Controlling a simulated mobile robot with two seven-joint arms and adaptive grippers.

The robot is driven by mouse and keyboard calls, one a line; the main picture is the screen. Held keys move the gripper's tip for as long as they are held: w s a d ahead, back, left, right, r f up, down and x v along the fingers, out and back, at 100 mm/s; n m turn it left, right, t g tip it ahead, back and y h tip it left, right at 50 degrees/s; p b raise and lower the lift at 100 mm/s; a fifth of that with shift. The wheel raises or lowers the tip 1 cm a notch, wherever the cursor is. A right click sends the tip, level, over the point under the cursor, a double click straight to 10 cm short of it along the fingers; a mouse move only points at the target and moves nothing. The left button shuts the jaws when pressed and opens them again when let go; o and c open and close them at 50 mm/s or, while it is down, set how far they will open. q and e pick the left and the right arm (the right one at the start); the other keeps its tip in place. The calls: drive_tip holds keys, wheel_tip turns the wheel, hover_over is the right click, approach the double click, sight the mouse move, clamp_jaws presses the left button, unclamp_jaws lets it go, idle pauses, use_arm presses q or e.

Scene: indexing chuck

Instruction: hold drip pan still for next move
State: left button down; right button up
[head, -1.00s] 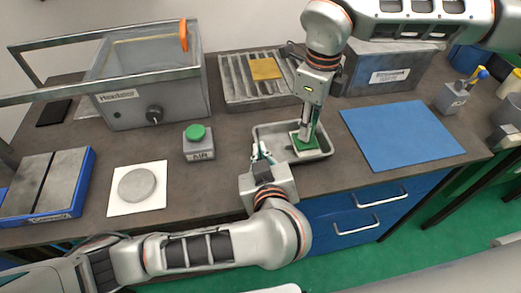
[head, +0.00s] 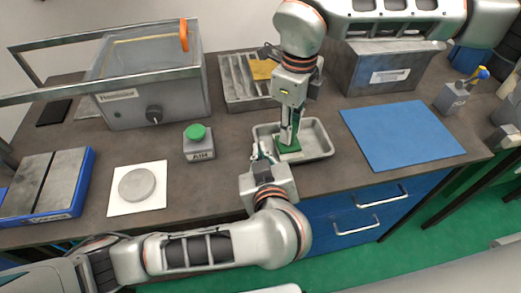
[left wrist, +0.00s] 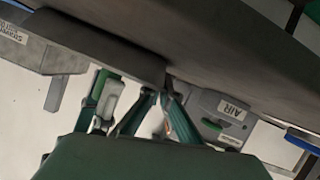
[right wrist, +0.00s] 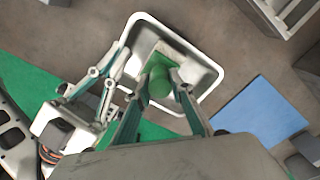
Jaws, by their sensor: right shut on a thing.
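The drip pan (head: 318,133) is a shallow grey metal tray on the bench near its front edge. My left gripper (head: 260,152) is at the pan's left end; its fingertips are close together at the rim in the right wrist view (right wrist: 118,58). Whether they pinch the rim is unclear. My right gripper (head: 287,138) points down over the pan and is shut on a green handled block (right wrist: 158,78). The block's square base is in the left part of the pan; contact with the pan floor cannot be told.
The green-button AIR box (head: 199,143) stands left of the pan. A blue mat (head: 400,135) lies to the right. A slotted metal block (head: 238,85) with a yellow piece (head: 262,69) is behind. A grey disc (head: 137,184) lies on a white square at left.

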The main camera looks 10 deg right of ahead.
drive_tip(key=shift+a, duration=0.1)
idle(0.3)
drive_tip(key=shift+d+f, duration=0.2)
drive_tip(key=shift+d, duration=2.25)
drive_tip(key=shift+a, duration=0.1)
drive_tip(key=shift+a+r, duration=0.1)
drive_tip(key=shift+a, duration=2.3)
drive_tip(key=shift+d, duration=0.15)
drive_tip(key=shift+w+d+r, duration=0.1)
drive_tip(key=shift+d+r, duration=0.05)
drive_tip(key=shift+d, duration=2.15)
